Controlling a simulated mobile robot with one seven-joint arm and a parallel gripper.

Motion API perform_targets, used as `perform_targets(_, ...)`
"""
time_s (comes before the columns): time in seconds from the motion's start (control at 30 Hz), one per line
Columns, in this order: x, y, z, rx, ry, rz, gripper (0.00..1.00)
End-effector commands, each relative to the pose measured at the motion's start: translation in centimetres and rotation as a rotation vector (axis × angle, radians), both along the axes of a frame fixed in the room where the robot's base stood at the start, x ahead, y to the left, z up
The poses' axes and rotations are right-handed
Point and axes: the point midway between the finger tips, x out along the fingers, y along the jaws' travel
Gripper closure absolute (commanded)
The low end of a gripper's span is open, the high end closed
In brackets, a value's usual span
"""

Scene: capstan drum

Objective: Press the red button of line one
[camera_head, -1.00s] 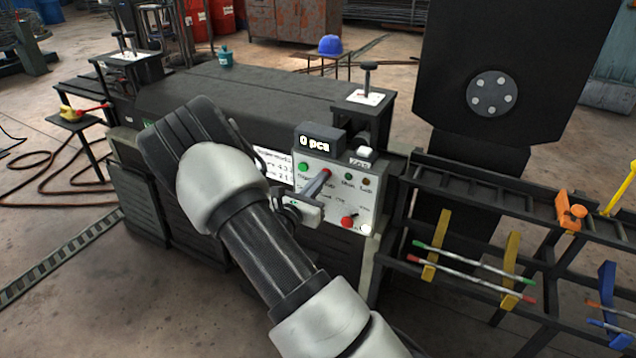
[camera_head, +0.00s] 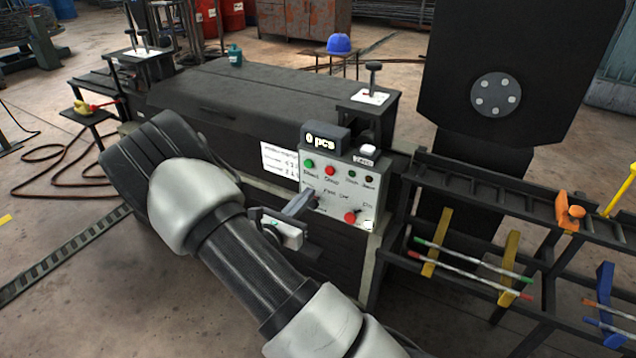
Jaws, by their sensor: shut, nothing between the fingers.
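The grey control panel (camera_head: 342,190) stands on the front of the dark machine. A red button (camera_head: 330,171) sits in its upper row, just right of a green button (camera_head: 309,163). A red knob (camera_head: 351,216) is lower on the panel. The labels are too small to read surely. My gripper (camera_head: 312,196) is shut and empty. Its fingertips show below and left of the red button, over the panel's lower left part, and appear apart from the button. The fingers hide part of the lower left controls.
A counter display (camera_head: 325,140) reading "0 pcs" stands above the panel. Two small lamps are right of the red button. A black rack (camera_head: 470,235) with coloured rods is to the right. A blue helmet (camera_head: 339,44) lies on a stool behind the machine.

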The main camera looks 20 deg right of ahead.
Motion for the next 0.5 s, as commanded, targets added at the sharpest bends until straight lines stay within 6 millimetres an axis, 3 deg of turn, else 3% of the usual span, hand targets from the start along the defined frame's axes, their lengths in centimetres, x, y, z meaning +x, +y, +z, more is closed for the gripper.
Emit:
perform_targets(0.2,-1.8,2.4,0.0,0.000,0.002,0.002,1.00)
perform_targets(0.5,-2.3,2.9,-0.1,-0.001,0.002,0.000,1.00)
